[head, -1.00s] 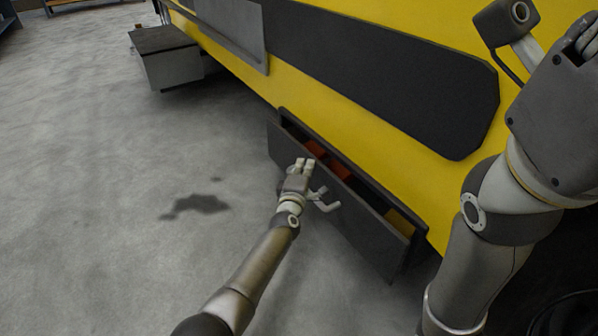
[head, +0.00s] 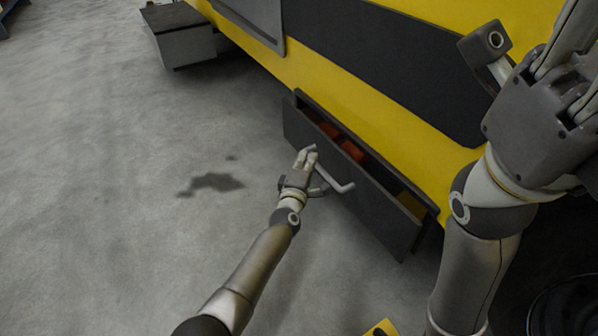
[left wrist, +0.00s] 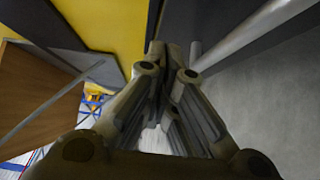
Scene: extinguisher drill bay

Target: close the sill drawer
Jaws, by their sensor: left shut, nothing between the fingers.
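The sill drawer (head: 365,205) is a long dark grey drawer low on the yellow unit. It stands open, with its inside showing from above. Its pale bar handle (head: 335,180) runs along the front and also crosses the upper right of the left wrist view (left wrist: 245,38). My left gripper (head: 307,156) is shut and empty, in front of the drawer face by the handle's left end. I cannot tell whether it touches. Its closed fingers fill the middle of the left wrist view (left wrist: 171,55). My right gripper (head: 572,60) is raised at the upper right, partly cut off.
Red things (head: 350,150) and a yellowish one (head: 410,205) lie in the drawer. A grey box-like step (head: 185,45) juts out farther along the unit. The concrete floor to the left is open, with a dark stain (head: 212,183). A yellow object (head: 381,328) shows at the bottom edge.

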